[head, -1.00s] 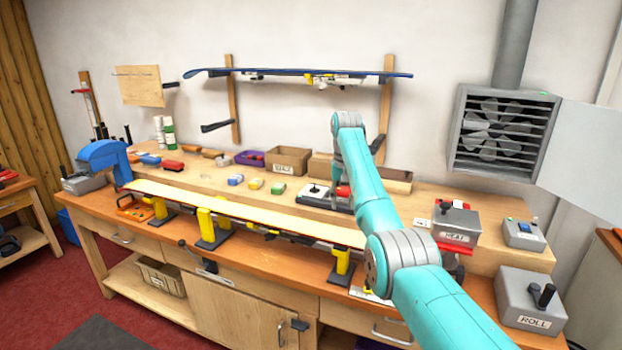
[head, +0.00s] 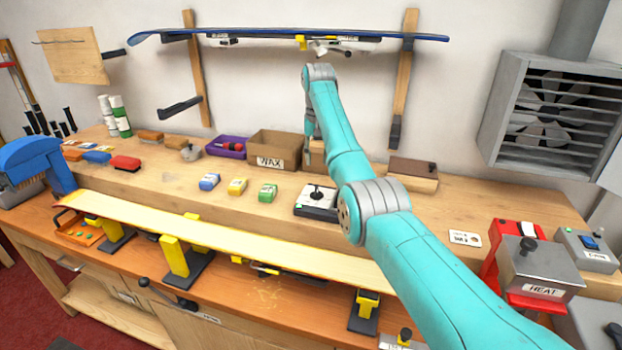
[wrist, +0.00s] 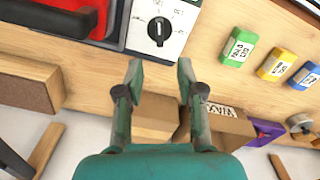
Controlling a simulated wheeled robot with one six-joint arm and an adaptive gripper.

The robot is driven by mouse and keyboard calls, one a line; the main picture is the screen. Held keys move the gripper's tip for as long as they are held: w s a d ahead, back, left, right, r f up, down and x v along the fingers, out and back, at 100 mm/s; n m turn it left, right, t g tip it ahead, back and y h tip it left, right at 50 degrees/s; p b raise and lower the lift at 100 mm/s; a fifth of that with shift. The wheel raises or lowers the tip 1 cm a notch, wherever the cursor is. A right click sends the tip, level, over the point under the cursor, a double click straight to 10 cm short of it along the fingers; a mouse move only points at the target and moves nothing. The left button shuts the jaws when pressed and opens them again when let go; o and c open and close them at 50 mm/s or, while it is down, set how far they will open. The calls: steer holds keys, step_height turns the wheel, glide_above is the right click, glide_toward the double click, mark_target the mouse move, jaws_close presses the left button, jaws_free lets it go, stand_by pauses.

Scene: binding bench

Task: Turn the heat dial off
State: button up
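A black dial with a white pointer line sits on a white panel with markings (wrist: 158,30) at the top of the wrist view. In the head view this panel (head: 316,203) stands on the bench, just left of my arm. A grey box labelled HEAT (head: 540,272), with a black knob on top, stands at the right. My gripper (wrist: 160,78) is open and empty, its fingertips apart, appearing just below the dial in the wrist view and not touching it.
Green (wrist: 238,47), yellow (wrist: 276,65) and blue blocks lie beside the panel. A red object (wrist: 62,18) lies on its other side. A WAX carton (head: 275,150) stands behind. A long yellow board (head: 230,240) runs along the front. Bare wood lies around the blocks.

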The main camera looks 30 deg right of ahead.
mark_target(317, 188)
step_height(317, 188, down, 11)
steer(key=shift+r, duration=0.2)
stand_by(0.3)
jaws_close()
